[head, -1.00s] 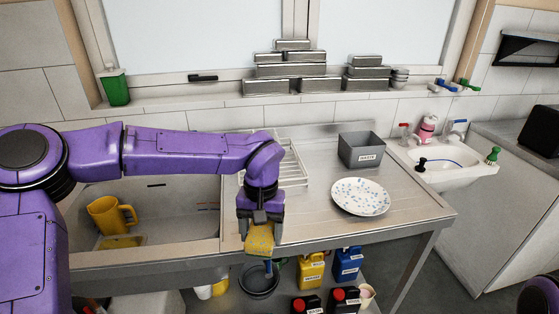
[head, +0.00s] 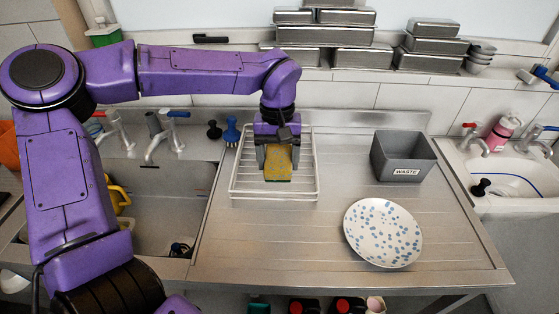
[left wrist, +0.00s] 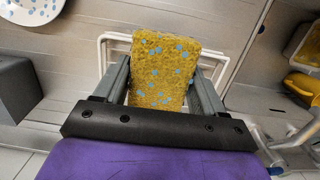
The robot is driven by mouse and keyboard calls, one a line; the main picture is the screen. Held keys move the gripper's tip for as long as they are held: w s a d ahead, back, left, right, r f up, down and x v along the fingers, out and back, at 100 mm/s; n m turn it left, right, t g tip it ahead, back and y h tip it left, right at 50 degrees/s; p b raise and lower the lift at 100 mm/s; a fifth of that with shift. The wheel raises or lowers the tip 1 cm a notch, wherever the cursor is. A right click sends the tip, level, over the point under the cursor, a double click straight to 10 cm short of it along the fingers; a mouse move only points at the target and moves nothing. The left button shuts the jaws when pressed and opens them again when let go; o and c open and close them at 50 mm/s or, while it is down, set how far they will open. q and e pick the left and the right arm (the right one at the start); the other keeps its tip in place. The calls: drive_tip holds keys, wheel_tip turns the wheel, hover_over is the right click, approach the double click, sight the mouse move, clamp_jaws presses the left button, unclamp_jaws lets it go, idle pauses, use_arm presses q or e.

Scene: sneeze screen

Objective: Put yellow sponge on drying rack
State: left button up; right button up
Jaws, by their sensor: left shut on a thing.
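The yellow sponge (head: 279,166) has a green layer at its lower edge in the head view. My left gripper (head: 278,153) is shut on it, with a finger on either side. In the left wrist view the sponge (left wrist: 163,70) shows light blue spots and sits between the fingers. The white wire drying rack (head: 245,187) stands on the steel drainboard, and the sponge is over it. I cannot tell whether the sponge touches the rack. In the left wrist view the rack (left wrist: 103,42) shows behind the sponge. My right gripper is not in view.
A grey waste bin (head: 404,158) and a speckled plate (head: 383,232) stand to the right of the rack. The sink basin (head: 160,215) with taps lies to the left. Metal containers (head: 335,36) line the ledge behind. The drainboard in front of the rack is clear.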

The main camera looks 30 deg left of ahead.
sight(270, 148)
use_arm(q)
drive_tip(key=a+f, duration=0.1)
drive_tip(key=w+a+f, duration=0.1)
drive_tip(key=a, duration=0.1)
drive_tip(key=shift+w+a+f+p, duration=0.1)
drive_tip(key=shift+f+p, duration=0.25)
drive_tip(key=shift+p, duration=0.05)
drive_tip(key=w+f, duration=0.1)
drive_tip(key=w+a+f, duration=0.1)
drive_tip(key=w+f, duration=0.2)
drive_tip(key=w, duration=0.1)
drive_tip(key=shift+w+a+f+p, duration=0.1)
drive_tip(key=shift+a+f+p, duration=0.2)
drive_tip(key=shift+f+p, duration=0.1)
drive_tip(key=shift+s+f, duration=0.25)
drive_tip(key=shift+f, duration=0.35)
drive_tip(key=shift+s+f, duration=0.25)
drive_tip(key=shift+f, duration=0.3)
drive_tip(key=shift+s, duration=0.25)
drive_tip(key=shift+w+f, duration=0.25)
drive_tip(key=shift+w, duration=0.05)
drive_tip(key=o, duration=0.9)
drive_tip(key=shift+s+r, duration=0.1)
drive_tip(key=shift+s, duration=0.05)
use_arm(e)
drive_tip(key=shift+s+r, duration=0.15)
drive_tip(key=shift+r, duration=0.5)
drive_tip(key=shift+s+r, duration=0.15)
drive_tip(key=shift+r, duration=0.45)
